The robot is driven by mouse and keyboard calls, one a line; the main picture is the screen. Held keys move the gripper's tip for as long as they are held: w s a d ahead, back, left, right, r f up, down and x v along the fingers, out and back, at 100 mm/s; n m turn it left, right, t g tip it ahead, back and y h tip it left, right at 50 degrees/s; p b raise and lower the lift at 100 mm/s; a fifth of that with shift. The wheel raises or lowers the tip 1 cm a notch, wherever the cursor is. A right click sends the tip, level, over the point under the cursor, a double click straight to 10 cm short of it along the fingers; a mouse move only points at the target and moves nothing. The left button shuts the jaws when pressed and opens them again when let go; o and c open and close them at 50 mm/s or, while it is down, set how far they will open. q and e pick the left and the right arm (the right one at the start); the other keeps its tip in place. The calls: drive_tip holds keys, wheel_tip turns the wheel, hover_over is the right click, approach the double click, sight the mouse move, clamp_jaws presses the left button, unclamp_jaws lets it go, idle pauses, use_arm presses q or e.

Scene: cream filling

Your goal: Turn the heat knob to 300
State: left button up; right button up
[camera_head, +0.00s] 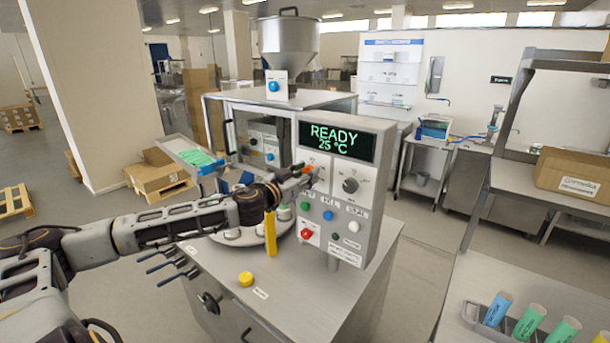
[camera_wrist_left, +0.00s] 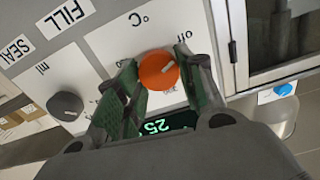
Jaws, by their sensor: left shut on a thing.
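The orange heat knob (camera_wrist_left: 158,70) sits on the white °C dial of the control panel (camera_head: 338,230). In the left wrist view its white mark is seen, and an "off" label stands near it. My left gripper (camera_wrist_left: 150,85) has its green-padded fingers on both sides of the knob, closed on it. In the head view my left gripper (camera_head: 298,180) reaches the panel from the left and partly hides the knob (camera_head: 309,170). The green display (camera_head: 337,141) reads READY and 25 °C. My right gripper is not in view.
A grey ml knob (camera_head: 350,185) sits right of the heat knob. Green, blue, white and red buttons (camera_head: 307,233) lie below. A yellow upright part (camera_head: 270,233) and a yellow button (camera_head: 246,279) are near my arm. A tube rack (camera_head: 485,325) stands at lower right.

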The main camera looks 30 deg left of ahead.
use_arm(q)
drive_tip(key=m, duration=0.7)
drive_tip(key=m+p, duration=0.1)
drive_tip(key=m, duration=0.7)
drive_tip(key=m+p, duration=0.1)
drive_tip(key=m, duration=0.6)
drive_tip(key=shift+d+f+m, duration=0.15)
drive_tip(key=shift+f+m, duration=0.15)
drive_tip(key=shift+f, duration=0.05)
idle(0.4)
drive_tip(key=o, duration=1)
